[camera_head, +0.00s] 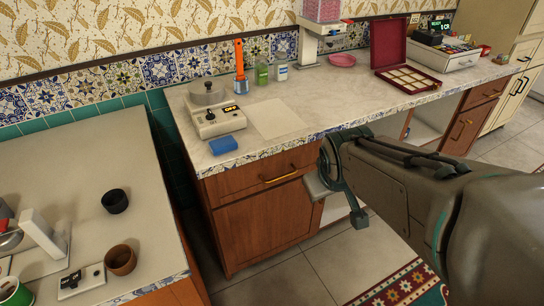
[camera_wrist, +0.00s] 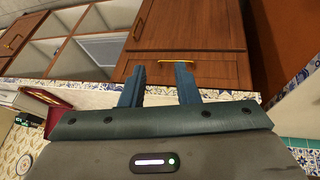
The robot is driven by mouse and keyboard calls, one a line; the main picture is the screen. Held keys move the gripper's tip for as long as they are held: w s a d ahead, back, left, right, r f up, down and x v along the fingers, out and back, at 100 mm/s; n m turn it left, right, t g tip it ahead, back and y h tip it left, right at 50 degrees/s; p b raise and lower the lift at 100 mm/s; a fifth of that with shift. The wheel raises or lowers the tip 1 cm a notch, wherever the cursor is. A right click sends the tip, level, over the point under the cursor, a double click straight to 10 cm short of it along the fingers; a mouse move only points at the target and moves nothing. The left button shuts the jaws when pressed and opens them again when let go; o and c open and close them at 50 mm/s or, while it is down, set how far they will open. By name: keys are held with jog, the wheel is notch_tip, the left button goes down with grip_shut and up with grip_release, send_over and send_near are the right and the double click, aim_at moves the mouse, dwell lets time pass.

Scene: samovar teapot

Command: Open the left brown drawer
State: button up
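The left brown drawer (camera_head: 245,180) is under the left end of the marble counter, above a brown cabinet door. It looks shut, with its front flush. Its brass bar handle (camera_head: 281,178) is on the front; in the wrist view the handle (camera_wrist: 180,62) shows beyond my fingers. My gripper (camera_wrist: 160,82) is open and empty, its two blue-grey fingers apart. The gap between them points toward the drawer front (camera_wrist: 215,70), a little left of the handle's middle in that view. I cannot tell any contact.
The marble counter (camera_head: 262,118) overhangs the drawer with a patterned edge. A scale (camera_head: 215,118), a blue sponge (camera_head: 223,145) and a red case (camera_head: 405,72) stand on it. A side worktop (camera_head: 90,165) is at left. Open shelves (camera_head: 430,130) lie right of the drawer. Floor in front is clear.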

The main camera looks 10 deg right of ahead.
jog(key=w+d+f+n+t+b, duration=0.3)
jog(key=w+f+n+b, duration=0.1)
jog(key=w+f+b, duration=0.35)
jog(key=n+t+y+b, duration=0.6)
jog(key=n+b, duration=0.9)
jog(key=b, duration=0.3)
send_near(283, 177)
jog(key=b+x, duration=0.3)
jog(key=x, duration=0.7)
jog(key=shift+w+f, duration=0.15)
jog(key=shift+w, duration=0.15)
grip_shut()
